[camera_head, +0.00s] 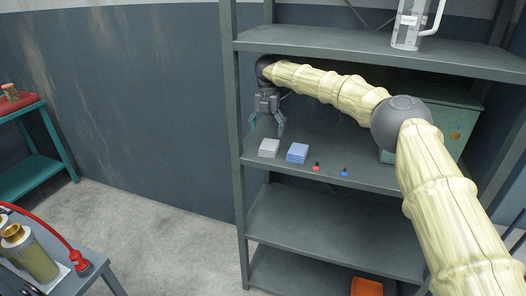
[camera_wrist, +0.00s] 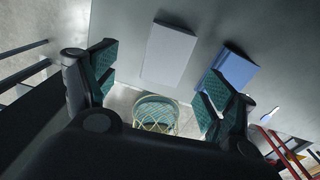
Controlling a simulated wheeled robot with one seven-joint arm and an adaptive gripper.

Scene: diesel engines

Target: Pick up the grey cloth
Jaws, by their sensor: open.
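The grey cloth (camera_head: 269,147) is a light, flat folded block on the middle shelf, near its left end and front edge. In the wrist view the grey cloth (camera_wrist: 168,54) shows as a pale rectangle, ahead of the fingers and roughly midway across the gap. My gripper (camera_head: 267,127) hangs fingers-down above the shelf, just behind and above the cloth. In the wrist view my gripper (camera_wrist: 160,80) has its teal-padded fingers wide apart, with nothing between them. The fingers look clear of the cloth.
A blue folded cloth (camera_head: 297,153) lies just right of the grey one, with a red item (camera_head: 316,166) and a small blue item (camera_head: 345,172) farther right. A green case (camera_head: 462,125) stands at the shelf's right. Another shelf board (camera_head: 370,50) runs overhead; a post (camera_head: 236,150) stands left.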

